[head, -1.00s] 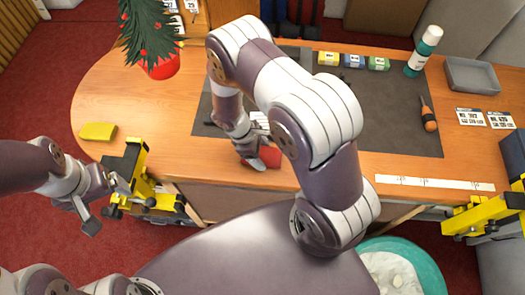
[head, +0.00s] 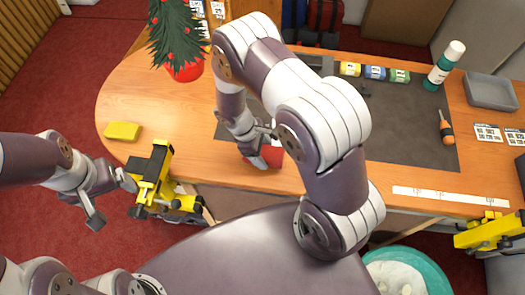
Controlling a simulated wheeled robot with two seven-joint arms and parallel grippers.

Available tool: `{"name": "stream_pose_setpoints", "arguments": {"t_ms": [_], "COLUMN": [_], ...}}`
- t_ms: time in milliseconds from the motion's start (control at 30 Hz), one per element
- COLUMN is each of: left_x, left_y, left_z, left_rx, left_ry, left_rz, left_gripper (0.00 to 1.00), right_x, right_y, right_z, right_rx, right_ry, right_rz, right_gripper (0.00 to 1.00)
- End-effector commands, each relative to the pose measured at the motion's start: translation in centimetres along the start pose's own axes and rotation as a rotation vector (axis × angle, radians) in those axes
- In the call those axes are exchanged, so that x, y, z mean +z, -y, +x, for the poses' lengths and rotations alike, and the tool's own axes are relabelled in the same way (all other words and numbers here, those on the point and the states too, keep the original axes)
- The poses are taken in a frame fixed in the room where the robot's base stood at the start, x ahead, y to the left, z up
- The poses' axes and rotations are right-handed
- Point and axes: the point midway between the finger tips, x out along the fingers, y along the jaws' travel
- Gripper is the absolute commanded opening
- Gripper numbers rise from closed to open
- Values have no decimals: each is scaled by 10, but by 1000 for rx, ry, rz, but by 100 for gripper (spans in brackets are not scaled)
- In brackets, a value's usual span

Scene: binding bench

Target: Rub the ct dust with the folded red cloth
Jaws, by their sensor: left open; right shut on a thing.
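The folded red cloth (head: 274,156) lies near the front edge of the bench, by the front left of the dark mat. My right gripper (head: 260,161) is shut on it, coming down from above; my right arm hides part of the cloth and the mat behind it. I cannot make out any dust, or the ct marking, in this view. My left gripper (head: 112,203) is open and empty, off the bench at the left, above the red floor and beside a yellow and black clamp.
The dark mat (head: 405,135) covers the middle of the bench. Several small labelled containers (head: 375,73), a green bottle (head: 444,66), a grey tray (head: 490,91) and an orange-handled tool (head: 446,128) stand or lie right. A white ruler (head: 450,197), yellow block (head: 122,131), yellow clamp (head: 153,178) and potted tree (head: 186,70) also show.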

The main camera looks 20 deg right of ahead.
Motion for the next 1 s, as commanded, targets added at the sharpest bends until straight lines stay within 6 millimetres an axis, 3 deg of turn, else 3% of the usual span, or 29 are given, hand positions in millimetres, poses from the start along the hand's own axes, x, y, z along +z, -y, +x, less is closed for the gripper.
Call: {"name": "stream_pose_setpoints", "arguments": {"t_ms": [433, 1000], "left_x": [-4, -4], "left_y": [0, 0], "left_z": [-35, -36], "left_rx": [0, 0], "left_ry": [0, 0], "left_rz": [0, 0], "left_gripper": [87, 87], "right_x": [13, 14], "right_y": [-1, -2], "right_z": [-40, -42], "right_rx": [-1, -1], "right_ry": [-1, 0], "right_rz": [3, 3], "right_gripper": [43, 43]}}
